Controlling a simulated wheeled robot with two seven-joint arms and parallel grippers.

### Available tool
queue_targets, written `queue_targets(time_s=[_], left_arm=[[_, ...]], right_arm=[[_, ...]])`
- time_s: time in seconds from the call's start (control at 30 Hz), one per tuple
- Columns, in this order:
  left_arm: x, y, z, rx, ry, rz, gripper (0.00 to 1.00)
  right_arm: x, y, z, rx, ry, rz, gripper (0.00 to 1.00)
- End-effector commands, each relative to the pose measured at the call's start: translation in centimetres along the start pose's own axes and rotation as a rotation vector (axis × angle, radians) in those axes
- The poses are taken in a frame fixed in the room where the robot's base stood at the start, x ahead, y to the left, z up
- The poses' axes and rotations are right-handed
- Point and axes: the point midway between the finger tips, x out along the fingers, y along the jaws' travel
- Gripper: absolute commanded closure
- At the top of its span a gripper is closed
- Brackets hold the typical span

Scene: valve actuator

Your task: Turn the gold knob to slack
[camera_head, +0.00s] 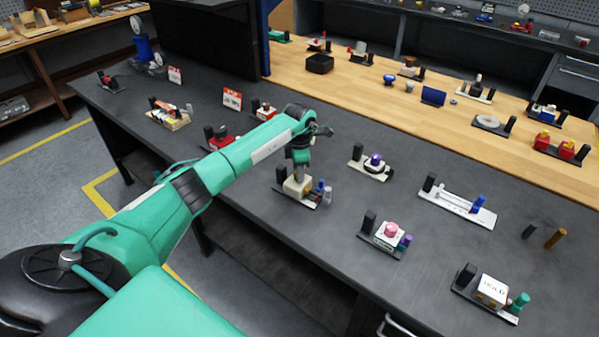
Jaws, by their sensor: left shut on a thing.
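My left arm reaches in from the left over the dark bench. My left gripper (299,174) points down and is shut at the top of a small cream box device (297,187). The gold knob is hidden between its fingers, so its position cannot be read. The device sits on a dark base with a black post (280,174) on its left and small blue and grey posts (325,193) on its right. My right gripper is not in view.
Nearby devices include one with a purple knob (375,160), one with a pink knob (390,230) and a white box marked HOLD (491,290). A gold-brown cylinder (555,239) stands at right. Bare bench (340,215) lies between them.

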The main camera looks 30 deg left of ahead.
Motion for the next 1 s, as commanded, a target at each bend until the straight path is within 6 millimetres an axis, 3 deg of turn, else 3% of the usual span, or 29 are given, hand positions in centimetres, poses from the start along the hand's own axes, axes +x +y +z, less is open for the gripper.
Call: queue_targets(time_s=[0.4, 1.0], left_arm=[[0.1, 0.1, 0.0, -0.387, 0.000, 0.002, 0.93], [0.0, 0.2, -0.1, -0.957, -0.002, 0.001, 0.93]], right_arm=[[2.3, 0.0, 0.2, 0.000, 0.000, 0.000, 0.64], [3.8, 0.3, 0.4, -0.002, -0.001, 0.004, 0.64]])
